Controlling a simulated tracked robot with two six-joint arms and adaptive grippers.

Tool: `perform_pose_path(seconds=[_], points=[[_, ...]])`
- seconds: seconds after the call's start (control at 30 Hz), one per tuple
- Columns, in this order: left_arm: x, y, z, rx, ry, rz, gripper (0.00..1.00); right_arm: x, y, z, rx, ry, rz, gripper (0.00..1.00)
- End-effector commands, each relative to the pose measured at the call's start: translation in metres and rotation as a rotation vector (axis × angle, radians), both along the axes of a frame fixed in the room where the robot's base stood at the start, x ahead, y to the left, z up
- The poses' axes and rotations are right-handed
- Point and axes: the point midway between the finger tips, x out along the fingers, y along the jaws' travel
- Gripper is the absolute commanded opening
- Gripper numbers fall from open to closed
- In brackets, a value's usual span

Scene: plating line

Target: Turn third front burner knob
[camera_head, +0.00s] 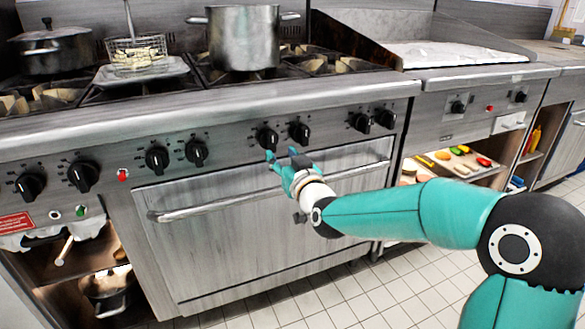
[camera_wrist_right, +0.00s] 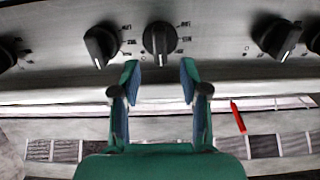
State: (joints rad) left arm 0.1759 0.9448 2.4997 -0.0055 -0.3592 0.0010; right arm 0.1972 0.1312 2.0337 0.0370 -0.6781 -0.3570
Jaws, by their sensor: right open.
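A row of black burner knobs runs along the steel stove front. In the head view, a pair near the middle has a left knob (camera_head: 267,138) and a right knob (camera_head: 299,132). My right gripper (camera_head: 281,156) is just below and in front of this pair, with its fingers apart. In the right wrist view, one upright knob (camera_wrist_right: 160,40) lies straight ahead between the open fingertips (camera_wrist_right: 159,70), with a visible gap. A tilted knob (camera_wrist_right: 101,45) is left of it. I cannot tell surely which knob of the pair is centred. My left gripper is out of view.
The oven door handle (camera_head: 200,211) runs across below the knobs, close under my right gripper. A large pot (camera_head: 243,38) and a fry basket (camera_head: 136,56) stand on the stove top. Other knobs (camera_head: 157,160) (camera_head: 361,122) lie to both sides.

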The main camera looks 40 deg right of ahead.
Motion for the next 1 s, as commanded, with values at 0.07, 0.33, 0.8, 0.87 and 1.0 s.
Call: perform_pose_path(seconds=[0.07, 0.33, 0.8, 0.87, 1.0], points=[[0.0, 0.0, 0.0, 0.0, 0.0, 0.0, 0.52, -0.017, 0.004, 0.001, 0.0, -0.002, 0.0, 0.45], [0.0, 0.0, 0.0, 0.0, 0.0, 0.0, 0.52, -0.051, 0.012, 0.0, 0.0, -0.003, 0.0, 0.45], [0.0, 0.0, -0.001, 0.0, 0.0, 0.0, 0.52, -0.056, 0.013, 0.0, 0.0, -0.002, 0.0, 0.45], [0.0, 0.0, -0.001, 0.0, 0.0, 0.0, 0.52, -0.056, 0.013, 0.0, 0.0, -0.002, 0.0, 0.45], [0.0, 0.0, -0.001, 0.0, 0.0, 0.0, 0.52, -0.053, 0.015, -0.006, 0.002, 0.009, 0.005, 0.45]])
